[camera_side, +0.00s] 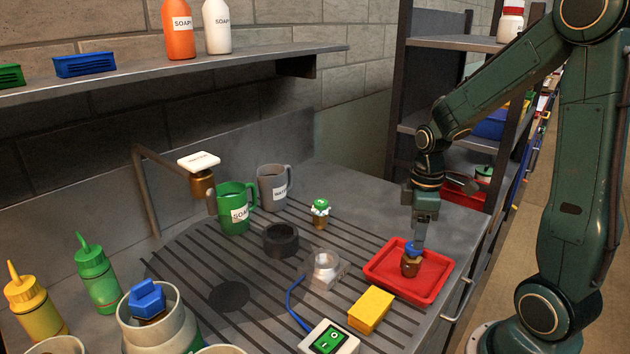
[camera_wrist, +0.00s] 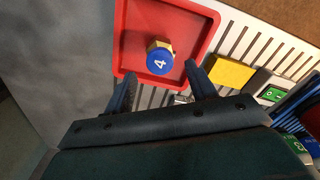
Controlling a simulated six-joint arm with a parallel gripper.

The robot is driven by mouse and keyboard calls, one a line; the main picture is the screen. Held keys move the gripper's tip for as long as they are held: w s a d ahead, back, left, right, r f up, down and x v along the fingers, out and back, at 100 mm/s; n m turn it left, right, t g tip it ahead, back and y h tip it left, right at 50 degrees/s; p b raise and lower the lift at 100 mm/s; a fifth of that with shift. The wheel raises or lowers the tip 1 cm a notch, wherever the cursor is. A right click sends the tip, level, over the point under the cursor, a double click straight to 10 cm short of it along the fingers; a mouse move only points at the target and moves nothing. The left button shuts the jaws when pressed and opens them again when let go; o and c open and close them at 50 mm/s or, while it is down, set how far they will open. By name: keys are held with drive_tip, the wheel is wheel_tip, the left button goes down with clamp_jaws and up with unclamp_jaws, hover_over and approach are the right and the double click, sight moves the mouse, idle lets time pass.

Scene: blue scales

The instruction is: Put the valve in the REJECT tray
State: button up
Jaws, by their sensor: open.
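A brass valve with a blue cap (camera_side: 411,260) stands in the red tray (camera_side: 385,285), near its middle. In the wrist view the cap of this valve (camera_wrist: 159,62) shows a white 4, and the red tray (camera_wrist: 122,40) surrounds it. No REJECT label is readable on the tray. My gripper (camera_side: 417,244) is above the tray, close to the valve. In the wrist view my gripper (camera_wrist: 162,84) is open, its fingers apart with the valve beyond their tips.
A yellow block (camera_side: 371,310) and a green switch box (camera_side: 330,340) lie near the tray. A clear fixture (camera_side: 324,268), a dark ring (camera_side: 281,239), a green-topped valve (camera_side: 320,213) and mugs (camera_side: 236,208) stand left of it. Another blue-capped part (camera_side: 147,302) sits in a pot.

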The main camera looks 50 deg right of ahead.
drive_tip(key=shift+r, duration=2.7)
drive_tip(key=s+a+r+m+t, duration=0.2)
drive_tip(key=s+a+r+m, duration=0.1)
drive_tip(key=a, duration=0.3)
drive_tip(key=s+a+r+m+t, duration=0.2)
drive_tip(key=s+a+r+t, duration=0.1)
drive_tip(key=s+a+r, duration=0.2)
drive_tip(key=shift+a+r+m+t, duration=0.35)
drive_tip(key=shift+a+r, duration=0.35)
drive_tip(key=shift+a, duration=0.55)
